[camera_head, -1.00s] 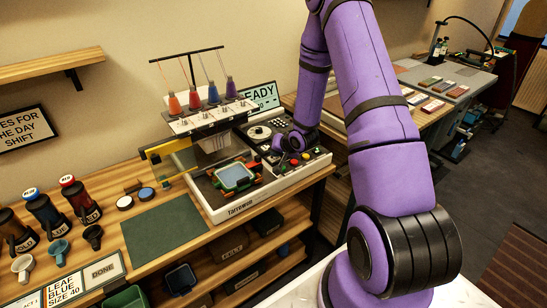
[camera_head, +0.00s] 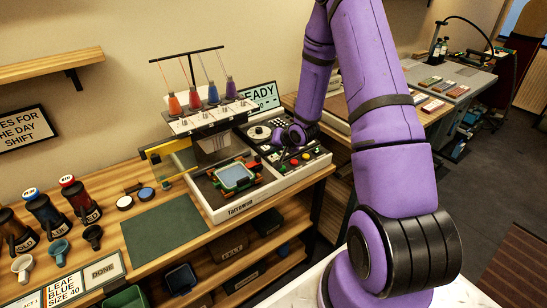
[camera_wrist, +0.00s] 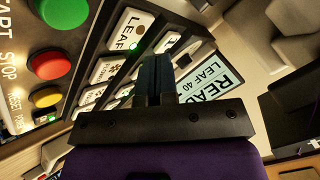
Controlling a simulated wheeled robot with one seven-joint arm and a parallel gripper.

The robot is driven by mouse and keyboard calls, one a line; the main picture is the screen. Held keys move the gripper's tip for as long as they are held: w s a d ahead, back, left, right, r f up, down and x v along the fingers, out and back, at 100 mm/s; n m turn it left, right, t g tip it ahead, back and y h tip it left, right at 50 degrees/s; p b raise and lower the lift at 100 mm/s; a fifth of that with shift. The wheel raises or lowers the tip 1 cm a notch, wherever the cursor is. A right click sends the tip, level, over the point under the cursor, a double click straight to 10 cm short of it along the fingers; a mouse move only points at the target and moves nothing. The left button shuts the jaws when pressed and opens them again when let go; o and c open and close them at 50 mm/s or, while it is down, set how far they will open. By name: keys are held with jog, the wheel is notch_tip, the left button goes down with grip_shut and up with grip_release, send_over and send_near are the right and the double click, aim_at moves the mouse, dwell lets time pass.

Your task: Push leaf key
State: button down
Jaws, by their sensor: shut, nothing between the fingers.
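The leaf key (camera_wrist: 128,30) is a pale key lettered LEAF, at the upper middle of the wrist view, with a small green light by its corner. It lies on the dark panel of the embroidery machine (camera_head: 262,196), among several pale keys (camera_wrist: 108,68). My gripper (camera_wrist: 156,64) is shut and empty, its dark fingers pointing at the key panel just right of and below the leaf key. I cannot tell whether the fingertips touch a key. In the head view my purple arm reaches over the panel.
Green (camera_wrist: 62,12), red (camera_wrist: 50,63) and yellow (camera_wrist: 45,97) buttons stand left of the keys. A display (camera_wrist: 212,78) reads READY, LEAF 40. A hooped teal piece (camera_head: 236,177) sits on the machine. Thread cones (camera_head: 213,94) stand above. A green mat (camera_head: 165,228) is clear.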

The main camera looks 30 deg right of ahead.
aim_at(276, 156)
jog(key=shift+r, duration=2.8)
